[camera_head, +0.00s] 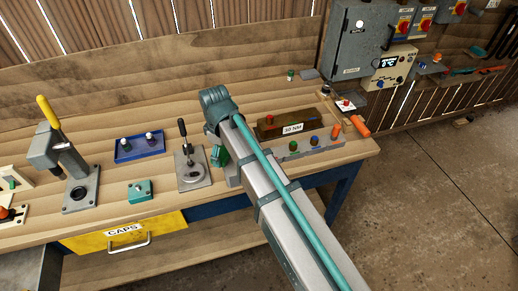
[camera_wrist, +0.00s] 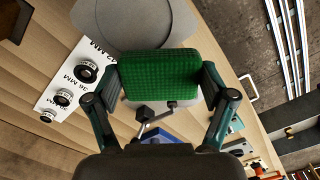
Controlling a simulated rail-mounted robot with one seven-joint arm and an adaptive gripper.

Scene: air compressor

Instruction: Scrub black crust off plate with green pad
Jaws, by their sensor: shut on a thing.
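My gripper (camera_wrist: 161,80) is shut on a green pad (camera_wrist: 158,66). In the wrist view the pad lies between the two teal fingers, its ribbed face towards the camera. A smooth grey rounded surface (camera_wrist: 135,20) shows beyond the pad; I cannot tell whether it is the plate or whether the pad touches it. No black crust can be made out. In the head view my arm hides most of the gripper, and a bit of green (camera_head: 219,156) shows beside the lever fixture (camera_head: 193,170).
A blue tray (camera_head: 139,146), a teal box (camera_head: 140,191) and a lever press (camera_head: 70,165) stand left on the bench. A brown 50 NM block (camera_head: 288,123) and an orange-handled tool (camera_head: 358,127) are right of my arm. A white board with gauge rings (camera_wrist: 65,85) shows in the wrist view.

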